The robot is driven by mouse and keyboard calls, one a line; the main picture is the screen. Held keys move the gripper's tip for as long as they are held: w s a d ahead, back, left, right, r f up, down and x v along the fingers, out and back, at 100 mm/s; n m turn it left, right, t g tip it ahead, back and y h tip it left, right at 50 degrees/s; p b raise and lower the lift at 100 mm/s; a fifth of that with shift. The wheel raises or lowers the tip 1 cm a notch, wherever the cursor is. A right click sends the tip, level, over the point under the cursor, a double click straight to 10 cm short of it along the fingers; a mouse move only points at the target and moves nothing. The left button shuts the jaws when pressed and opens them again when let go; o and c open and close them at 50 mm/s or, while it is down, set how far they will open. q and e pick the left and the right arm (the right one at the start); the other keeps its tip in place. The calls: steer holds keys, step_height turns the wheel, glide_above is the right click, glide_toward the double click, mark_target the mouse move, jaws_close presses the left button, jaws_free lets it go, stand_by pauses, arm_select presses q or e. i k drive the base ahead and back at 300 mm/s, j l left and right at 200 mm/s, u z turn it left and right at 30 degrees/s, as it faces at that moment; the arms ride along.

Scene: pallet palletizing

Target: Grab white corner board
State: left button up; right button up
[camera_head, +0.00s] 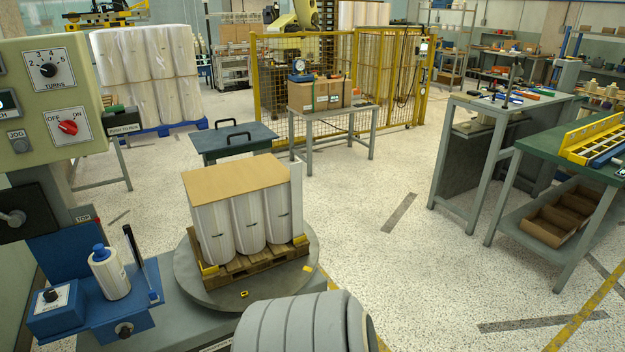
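A white upright strip (297,200) that looks like a corner board stands at the right corner of a stack of white rolls (247,222). A tan sheet (236,180) covers the top of the stack. The stack sits on a wooden pallet (250,262) on a round grey turntable (200,284). Small yellow pieces show at the pallet's corners. I cannot tell whether other corner boards stand at the hidden back corners. Neither of my grippers is in view.
A table with cardboard boxes (318,95) is behind the turntable. Workbenches (500,105) stand at the right. The floor (400,260) between is clear.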

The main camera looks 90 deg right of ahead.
mark_target(296, 169)
steer(key=z, duration=2.65)
steer(key=i, duration=0.05)
